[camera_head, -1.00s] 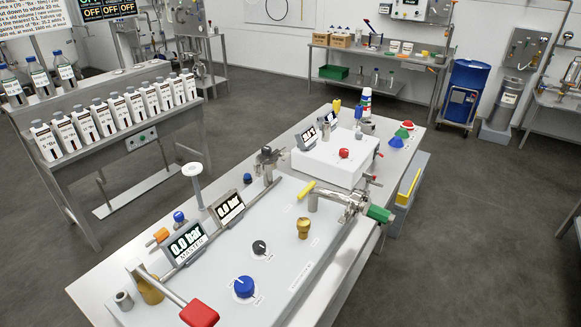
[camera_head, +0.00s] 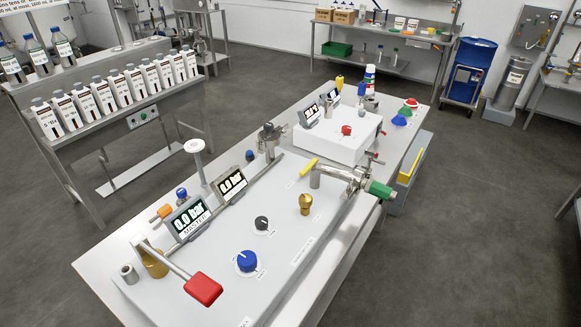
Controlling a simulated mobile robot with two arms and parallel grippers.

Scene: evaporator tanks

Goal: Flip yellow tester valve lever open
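The yellow lever (camera_head: 309,167) is on the white test panel (camera_head: 270,215). It slants up to the right, beside the top of a short steel post on the steel pipe fitting (camera_head: 340,175). A green handle (camera_head: 380,190) sits at the right end of this fitting. Neither of my grippers is in view.
The bench also carries a brass knob (camera_head: 305,205), a blue knob (camera_head: 246,261), a red-handled pump lever (camera_head: 203,288), a gauge reading 0.0 bar (camera_head: 189,219) and a white box (camera_head: 338,137). A bottle rack (camera_head: 110,95) stands left.

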